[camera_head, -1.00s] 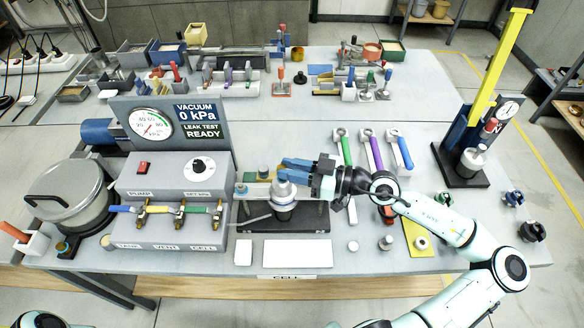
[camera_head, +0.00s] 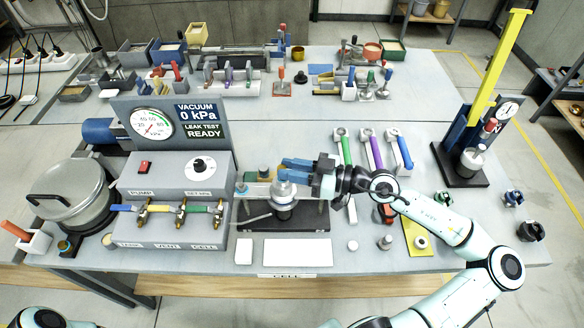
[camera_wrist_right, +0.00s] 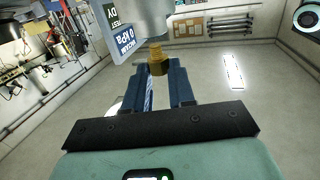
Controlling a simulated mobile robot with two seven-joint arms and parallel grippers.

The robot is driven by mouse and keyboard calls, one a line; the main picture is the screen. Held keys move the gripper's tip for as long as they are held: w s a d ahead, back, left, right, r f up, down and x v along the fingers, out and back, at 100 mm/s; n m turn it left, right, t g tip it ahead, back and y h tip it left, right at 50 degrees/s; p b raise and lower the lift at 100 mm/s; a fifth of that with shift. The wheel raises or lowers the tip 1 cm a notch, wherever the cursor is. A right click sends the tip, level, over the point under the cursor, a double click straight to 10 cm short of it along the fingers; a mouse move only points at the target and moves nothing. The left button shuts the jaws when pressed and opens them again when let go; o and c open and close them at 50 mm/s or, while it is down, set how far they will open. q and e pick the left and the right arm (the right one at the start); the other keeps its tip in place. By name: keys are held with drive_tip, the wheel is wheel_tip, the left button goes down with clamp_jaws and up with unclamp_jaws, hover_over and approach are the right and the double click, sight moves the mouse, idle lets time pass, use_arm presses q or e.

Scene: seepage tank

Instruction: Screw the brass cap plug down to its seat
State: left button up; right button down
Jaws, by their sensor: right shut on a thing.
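The brass cap plug (camera_wrist_right: 158,66) is between the tips of the blue fingers of my right gripper (camera_wrist_right: 160,80) in the right wrist view. I cannot tell whether the threads are engaged. In the head view my right gripper (camera_head: 292,170) reaches in from the right at the top of the cell (camera_head: 284,191), which stands on a black base (camera_head: 310,218). The fingers hide the plug there. My left gripper is not in view.
The control box (camera_head: 175,172) with valves and the gauge panel (camera_head: 168,125) stand left of the cell. Wrenches with coloured handles (camera_head: 371,150) lie behind my right forearm. A white plate (camera_head: 298,252) lies in front. Small parts (camera_head: 385,242) stand at front right.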

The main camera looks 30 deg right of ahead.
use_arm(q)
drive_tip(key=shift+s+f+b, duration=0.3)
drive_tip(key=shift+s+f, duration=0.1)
use_arm(e)
drive_tip(key=shift+f, duration=0.85)
drive_tip(key=shift+s+a+m+t+h, duration=0.1)
drive_tip(key=shift+a+m+t+h, duration=0.05)
drive_tip(key=shift+m+t+h, duration=0.8)
drive_tip(key=shift+s+a+m+t+h, duration=0.15)
drive_tip(key=shift+m+t+h, duration=0.3)
drive_tip(key=shift+m+h, duration=0.5)
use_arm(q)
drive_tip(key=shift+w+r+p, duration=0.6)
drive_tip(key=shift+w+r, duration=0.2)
use_arm(e)
drive_tip(key=shift+f, duration=0.1)
drive_tip(key=shift+c, duration=1.4)
unclamp_jaws()
